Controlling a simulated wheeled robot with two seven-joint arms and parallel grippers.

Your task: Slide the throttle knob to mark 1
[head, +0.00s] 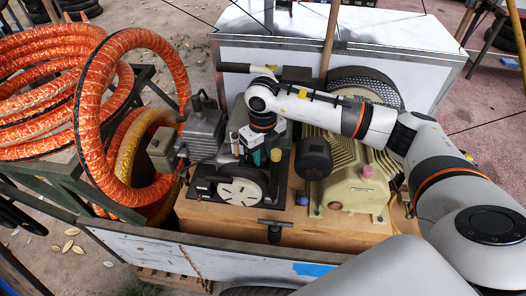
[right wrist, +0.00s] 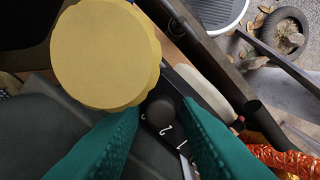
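The throttle knob (right wrist: 160,113) is a small dark round knob on a black scale plate (right wrist: 186,80) in the right wrist view. White marks show on the plate; one near the knob looks like a 2, and others lie lower right, partly hidden by a finger. My right gripper (right wrist: 160,110) has two teal fingers, spread on either side of the knob with narrow gaps visible. In the head view my right gripper (head: 265,157) points down over the machine on the cart; the knob cannot be made out there. My left gripper is not in view.
A yellow disc (right wrist: 105,52) sits close to the left finger in the wrist view. In the head view a dark motor end (head: 314,158) and beige compressor (head: 350,185) stand right of the gripper. A grey pump (head: 203,130) and orange hoses (head: 95,120) are left.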

